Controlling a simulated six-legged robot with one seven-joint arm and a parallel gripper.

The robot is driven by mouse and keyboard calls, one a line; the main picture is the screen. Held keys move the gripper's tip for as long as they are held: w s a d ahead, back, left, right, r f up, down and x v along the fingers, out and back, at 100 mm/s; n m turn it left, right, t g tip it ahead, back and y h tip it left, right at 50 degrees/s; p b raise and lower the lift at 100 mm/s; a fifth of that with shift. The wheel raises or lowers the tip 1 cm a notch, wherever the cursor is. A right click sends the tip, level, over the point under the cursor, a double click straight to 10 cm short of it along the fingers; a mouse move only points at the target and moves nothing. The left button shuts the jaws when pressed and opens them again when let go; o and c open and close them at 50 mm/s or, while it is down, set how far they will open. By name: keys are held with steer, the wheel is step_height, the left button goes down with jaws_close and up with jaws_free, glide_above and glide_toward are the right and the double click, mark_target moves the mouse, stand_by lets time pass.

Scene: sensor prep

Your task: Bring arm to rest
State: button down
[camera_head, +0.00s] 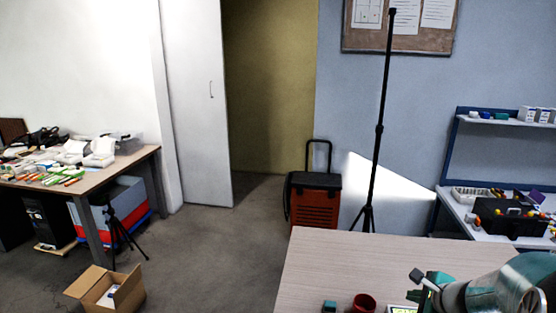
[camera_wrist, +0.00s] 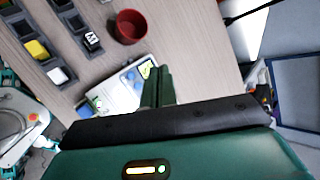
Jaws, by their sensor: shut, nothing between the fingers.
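My gripper (camera_wrist: 158,72) shows in the wrist view with its two dark green fingers together and nothing between them. The fingers cover part of that device. I cannot tell whether they touch it. In the head view my teal and grey arm (camera_head: 490,293) is at the lower right, over the table (camera_head: 380,262). The fingers cannot be made out there.
A red cup (camera_wrist: 130,27) stands on the table near the device; it also shows in the head view (camera_head: 363,303). Dark bins (camera_wrist: 68,22) hold small blocks, one yellow (camera_wrist: 37,50). A black tripod (camera_head: 375,150) stands behind the table. The table's far left part is bare.

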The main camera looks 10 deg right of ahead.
steer(key=s+a+r+n+g+y, duration=0.1)
steer(key=s+a+r+n, duration=0.1)
steer(key=a+r+n, duration=0.3)
steer(key=s+a+n, duration=0.1)
steer(key=a+n, duration=0.2)
steer(key=a, duration=0.4)
steer(key=s+a+r+n+g+y, duration=0.1)
steer(key=s+a+r+n, duration=0.1)
steer(key=a+r+n, duration=0.3)
steer(key=s+a+r+n+g+h, duration=0.1)
steer(key=s+a+r+n+h, duration=0.1)
steer(key=s+a+n, duration=0.4)
steer(key=s+n, duration=0.4)
steer(key=s, duration=0.2)
steer(key=shift+a+r+n+g+h, duration=0.25)
steer(key=shift+a+n+g+h, duration=0.05)
steer(key=shift+a+h, duration=0.1)
